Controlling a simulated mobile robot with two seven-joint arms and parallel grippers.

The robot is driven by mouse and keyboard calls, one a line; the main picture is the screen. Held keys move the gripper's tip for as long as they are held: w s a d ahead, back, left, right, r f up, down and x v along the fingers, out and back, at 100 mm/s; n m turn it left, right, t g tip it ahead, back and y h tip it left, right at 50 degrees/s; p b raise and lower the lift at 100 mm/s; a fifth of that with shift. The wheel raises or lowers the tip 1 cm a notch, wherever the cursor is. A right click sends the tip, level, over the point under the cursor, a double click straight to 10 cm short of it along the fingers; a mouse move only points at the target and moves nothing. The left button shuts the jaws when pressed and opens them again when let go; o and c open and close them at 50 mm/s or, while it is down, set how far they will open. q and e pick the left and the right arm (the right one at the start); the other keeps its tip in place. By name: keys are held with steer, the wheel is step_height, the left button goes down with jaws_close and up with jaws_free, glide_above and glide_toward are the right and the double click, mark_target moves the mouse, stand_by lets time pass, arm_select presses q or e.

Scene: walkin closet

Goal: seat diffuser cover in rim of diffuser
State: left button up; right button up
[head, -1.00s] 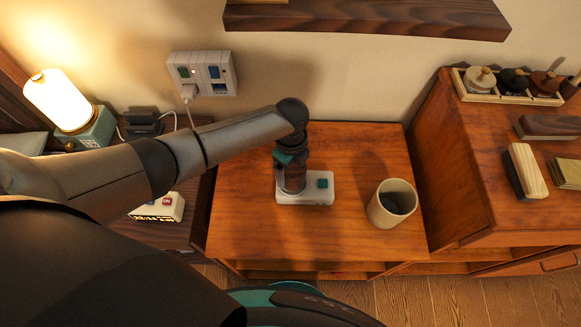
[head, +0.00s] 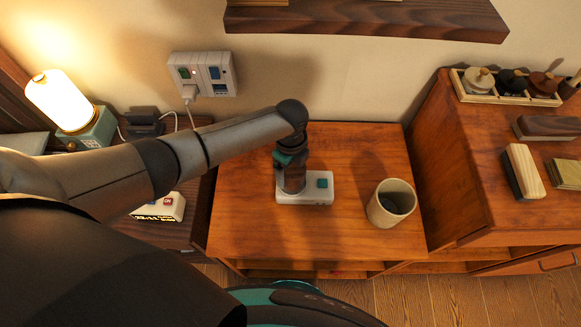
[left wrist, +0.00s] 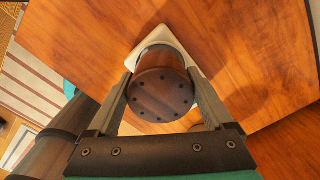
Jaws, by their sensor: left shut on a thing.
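The diffuser (head: 315,198) is a white, flat base with a teal button on its right part. It sits on the wooden cabinet top and its white edge also shows in the left wrist view (left wrist: 160,35). The diffuser cover (left wrist: 161,96) is a dark brown cylinder with a ring of small holes in its top. My left gripper (head: 292,178) points down over the left part of the diffuser. Its two fingers are shut on the cover, one on each side. The cover stands over the base, but its lower edge and the rim are hidden. My right gripper is out of view.
A cream cup (head: 391,204) stands right of the diffuser on the cabinet top (head: 250,225). A higher cabinet at right holds brushes (head: 524,171) and a tray of several knobbed items (head: 507,98). A wall shelf (head: 370,19) overhangs at the back. A lit lamp (head: 60,100) stands left.

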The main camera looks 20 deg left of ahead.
arm_select(q)
steer(key=shift+f, duration=0.25)
stand_by(0.4)
steer(key=shift+f+b, duration=0.4)
steer(key=shift+b, duration=0.05)
steer(key=shift+f, duration=0.15)
stand_by(0.3)
steer(key=shift+f, duration=0.3)
stand_by(0.8)
steer(key=o, duration=1.1)
steer(key=shift+o, duration=0.2)
